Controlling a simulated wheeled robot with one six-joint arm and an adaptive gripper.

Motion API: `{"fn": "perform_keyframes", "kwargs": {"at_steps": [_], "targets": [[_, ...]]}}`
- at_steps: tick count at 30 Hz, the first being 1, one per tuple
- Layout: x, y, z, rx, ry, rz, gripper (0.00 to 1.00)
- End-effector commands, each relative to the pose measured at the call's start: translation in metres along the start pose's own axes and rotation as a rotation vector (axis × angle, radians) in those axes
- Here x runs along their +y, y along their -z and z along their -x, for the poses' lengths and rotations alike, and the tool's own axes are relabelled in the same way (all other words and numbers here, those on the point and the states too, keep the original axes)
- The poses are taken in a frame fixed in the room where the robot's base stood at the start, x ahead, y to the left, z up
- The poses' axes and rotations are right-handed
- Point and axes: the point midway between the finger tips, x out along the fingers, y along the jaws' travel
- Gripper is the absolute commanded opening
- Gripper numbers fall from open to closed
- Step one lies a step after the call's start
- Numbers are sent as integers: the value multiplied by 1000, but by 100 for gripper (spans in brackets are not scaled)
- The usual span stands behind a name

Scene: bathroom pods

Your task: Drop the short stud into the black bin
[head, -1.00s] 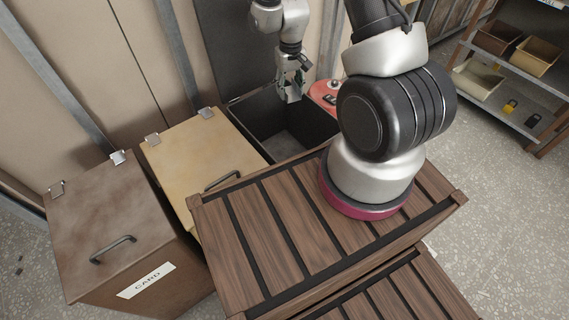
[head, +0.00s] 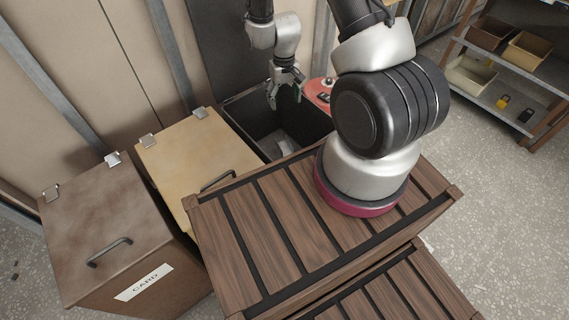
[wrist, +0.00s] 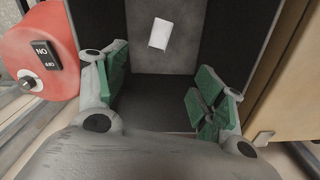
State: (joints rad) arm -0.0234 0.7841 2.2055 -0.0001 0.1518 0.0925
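A small pale block (wrist: 160,33), which looks like the short stud, shows beyond the fingertips against the grey inside of the bin. Whether it rests on the floor or is still falling I cannot tell. In the head view a pale patch shows inside the bin.
A brown bin (head: 105,225) labelled CARD and a yellow-lidded bin (head: 190,155) stand to the left. The slatted crate (head: 265,235) is in front. A red round object (head: 318,92) with a NO tag is beside the black bin. Shelves with trays (head: 470,75) stand at right.

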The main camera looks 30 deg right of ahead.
Motion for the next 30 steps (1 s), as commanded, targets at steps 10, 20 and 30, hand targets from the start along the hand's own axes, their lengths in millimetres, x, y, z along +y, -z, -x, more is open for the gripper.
{"fn": "perform_keyframes", "kwargs": {"at_steps": [10,20,30], "targets": [[0,1,10,2,0,0,69],[0,2,79,6,1,0,69],[0,0,119,0,0,0,69]]}}
